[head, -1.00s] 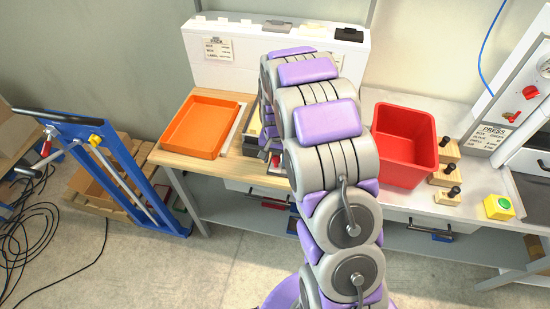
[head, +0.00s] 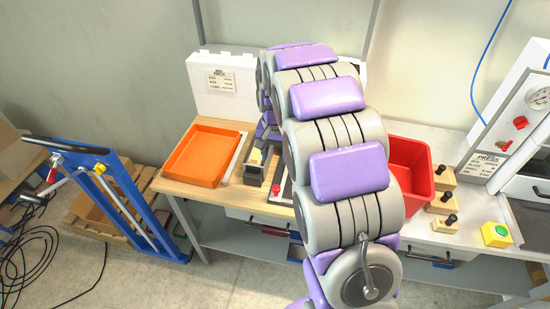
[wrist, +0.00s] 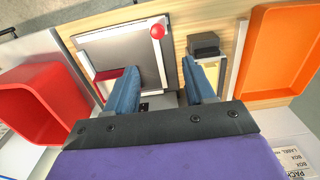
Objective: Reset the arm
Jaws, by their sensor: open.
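My arm, purple and grey, rises over the middle of the workbench in the head view and hides part of it. My gripper (wrist: 162,88) shows in the wrist view with two blue fingers apart and nothing between them. The fingertips are hidden behind the arm in the head view.
An orange tray (head: 205,155) is on the bench at left, and a red bin (head: 408,165) at right. A white panel (head: 213,100) stands behind. Wooden blocks with black knobs (head: 443,200), a green button box (head: 497,235) and a press (head: 520,130) are further right. A blue frame (head: 120,195) stands at far left.

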